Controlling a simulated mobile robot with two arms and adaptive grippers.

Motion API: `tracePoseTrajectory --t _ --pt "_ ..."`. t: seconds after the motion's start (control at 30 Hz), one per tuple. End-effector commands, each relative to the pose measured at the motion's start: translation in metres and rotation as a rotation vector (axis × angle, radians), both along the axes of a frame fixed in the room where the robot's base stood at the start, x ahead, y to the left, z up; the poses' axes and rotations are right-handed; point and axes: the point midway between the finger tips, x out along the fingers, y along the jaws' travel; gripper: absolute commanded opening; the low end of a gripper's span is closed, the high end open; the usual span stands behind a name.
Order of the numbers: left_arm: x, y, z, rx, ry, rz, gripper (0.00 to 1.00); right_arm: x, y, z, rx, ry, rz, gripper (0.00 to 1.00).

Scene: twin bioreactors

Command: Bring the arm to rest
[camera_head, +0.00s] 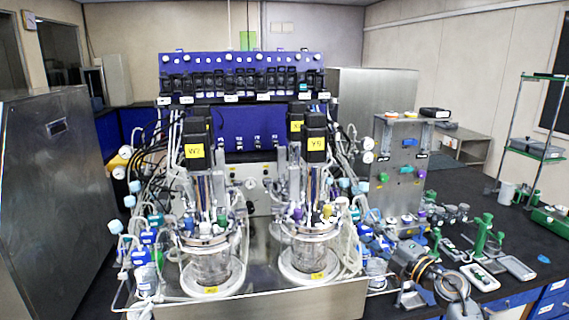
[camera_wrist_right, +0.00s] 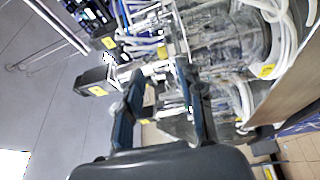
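My right gripper (camera_wrist_right: 158,75) shows from behind in the right wrist view, its two dark blue fingers spread apart. I see nothing held between them, only blurred equipment and tubing behind. In the head view, my right arm comes in at the lower right, and its gripper (camera_head: 388,250) is small and cluttered by the fittings beside the right bioreactor. The right bioreactor's glass vessel (camera_head: 312,258) stands left of it. In the wrist view, a large glass vessel (camera_wrist_right: 228,40) fills the upper right, seen sideways. I cannot tell whether the gripper touches anything. My left gripper does not show.
The left bioreactor (camera_head: 208,265) stands beside the right one, both wrapped in tubes. Green-handled tools and flat devices (camera_head: 481,277) lie on the dark bench at right. A metal box unit (camera_head: 400,165) stands behind. A large steel cabinet (camera_head: 55,200) closes the left side.

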Motion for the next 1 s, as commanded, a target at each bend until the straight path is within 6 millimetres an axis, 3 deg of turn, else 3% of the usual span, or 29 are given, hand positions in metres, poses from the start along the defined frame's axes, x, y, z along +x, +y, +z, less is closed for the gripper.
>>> tracePoseTrajectory --t 0.1,0.27,0.4,0.57,0.77,0.8,1.0 --pt "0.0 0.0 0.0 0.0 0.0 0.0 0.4 0.005 -0.019 0.036 0.215 -0.067 -0.062 0.38" --pt "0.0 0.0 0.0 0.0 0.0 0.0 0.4 0.012 -0.057 0.063 0.499 -0.09 -0.173 0.38" --pt "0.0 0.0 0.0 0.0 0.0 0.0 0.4 0.019 -0.093 0.063 0.732 -0.041 -0.281 0.38" --pt "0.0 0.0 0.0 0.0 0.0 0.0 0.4 0.027 -0.121 0.043 0.952 0.078 -0.385 0.38" --pt "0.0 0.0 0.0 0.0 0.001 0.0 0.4 0.034 -0.131 0.006 1.156 0.279 -0.464 0.38" --pt "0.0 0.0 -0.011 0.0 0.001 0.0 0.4 0.032 -0.129 -0.032 1.15 0.316 -0.49 0.38" --pt "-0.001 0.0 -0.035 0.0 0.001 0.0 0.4 0.015 -0.123 -0.159 1.135 0.457 -0.583 0.38"
